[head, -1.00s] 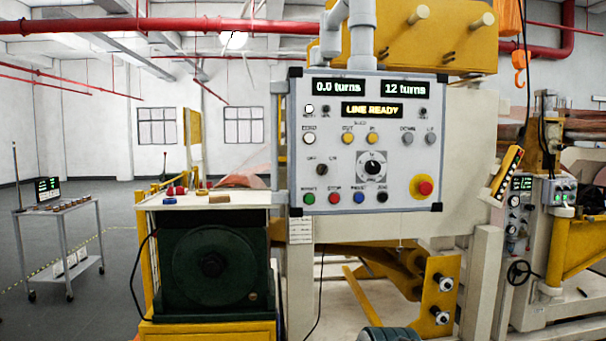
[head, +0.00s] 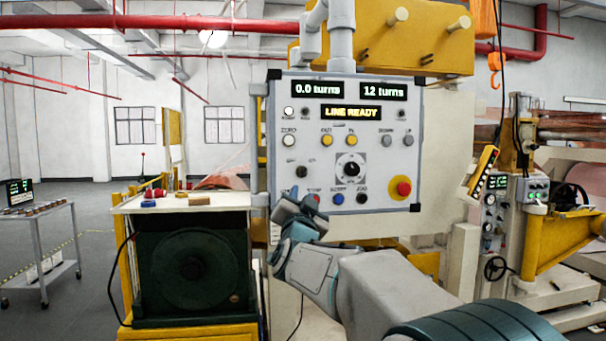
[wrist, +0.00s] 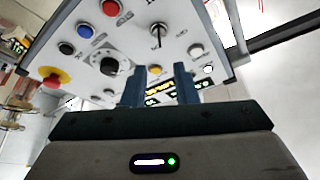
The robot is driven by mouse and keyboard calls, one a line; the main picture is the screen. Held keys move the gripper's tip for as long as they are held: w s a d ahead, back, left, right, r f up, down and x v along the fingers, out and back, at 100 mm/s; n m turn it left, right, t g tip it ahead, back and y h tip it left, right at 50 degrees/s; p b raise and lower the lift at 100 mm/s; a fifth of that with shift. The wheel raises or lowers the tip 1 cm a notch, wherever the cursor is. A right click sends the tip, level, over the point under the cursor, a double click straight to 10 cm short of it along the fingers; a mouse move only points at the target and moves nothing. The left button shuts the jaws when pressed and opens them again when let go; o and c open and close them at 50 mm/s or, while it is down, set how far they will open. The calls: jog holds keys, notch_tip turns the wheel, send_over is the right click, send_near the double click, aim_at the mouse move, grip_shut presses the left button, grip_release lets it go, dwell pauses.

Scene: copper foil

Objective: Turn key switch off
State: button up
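The key switch (head: 301,171) is a small dark knob at the left of the grey control panel (head: 400,150). In the wrist view, which shows the panel upside down, the key switch (wrist: 158,32) is a dark upright lever between two small labels. I cannot read which label it points to. My gripper (head: 302,197) is in front of the panel's lower left, just below the switch in the head view. In the wrist view my gripper (wrist: 160,82) has two dark fingers apart with nothing between them. The switch shows beyond their tips, apart from them.
A black dial (head: 351,168), a red emergency button (head: 403,188) and a blue button (head: 338,198) are on the same panel. The lit display (head: 351,112) reads LINE READY. My gripper partly covers the lower-left buttons. A bench (head: 225,200) with small objects stands left.

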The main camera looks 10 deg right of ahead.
aim_at(303, 173)
jog(key=p+x, duration=0.4)
jog(key=x, duration=0.7)
jog(key=shift+w, duration=0.4)
grip_shut()
